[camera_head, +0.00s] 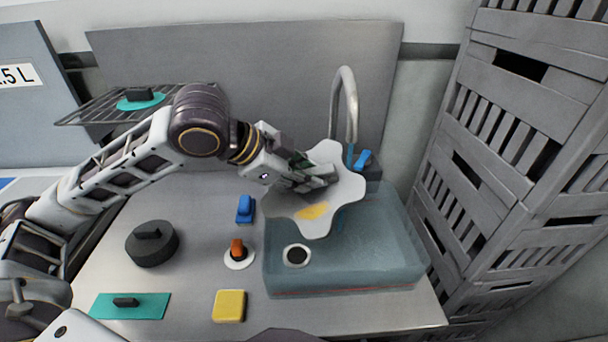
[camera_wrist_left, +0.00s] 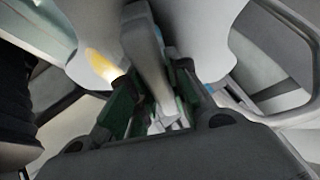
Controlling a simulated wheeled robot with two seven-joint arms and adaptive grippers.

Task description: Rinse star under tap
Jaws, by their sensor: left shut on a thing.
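The star (camera_head: 341,193) is a pale grey, wavy-edged plate with a yellow patch on its face. My left gripper (camera_head: 318,179) is shut on it and holds it tilted above the basin. In the left wrist view the star (camera_wrist_left: 205,35) fills the top, with the yellow patch at left, and a raised grey part runs between the fingers of the gripper (camera_wrist_left: 155,95). The tap (camera_head: 347,100) is a grey curved spout behind the star; its lower part is hidden by the star. A blue lever (camera_head: 363,158) sits beside its base. I see no water running. My right gripper is not in view.
The blue-grey basin (camera_head: 345,270) has a dark round spot (camera_head: 297,256) at its left. On the counter are a dark round weight (camera_head: 152,243), a teal plate (camera_head: 130,306), a yellow block (camera_head: 229,306), an orange knob (camera_head: 237,250) and a blue block (camera_head: 245,209). Crates (camera_head: 520,150) stand right.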

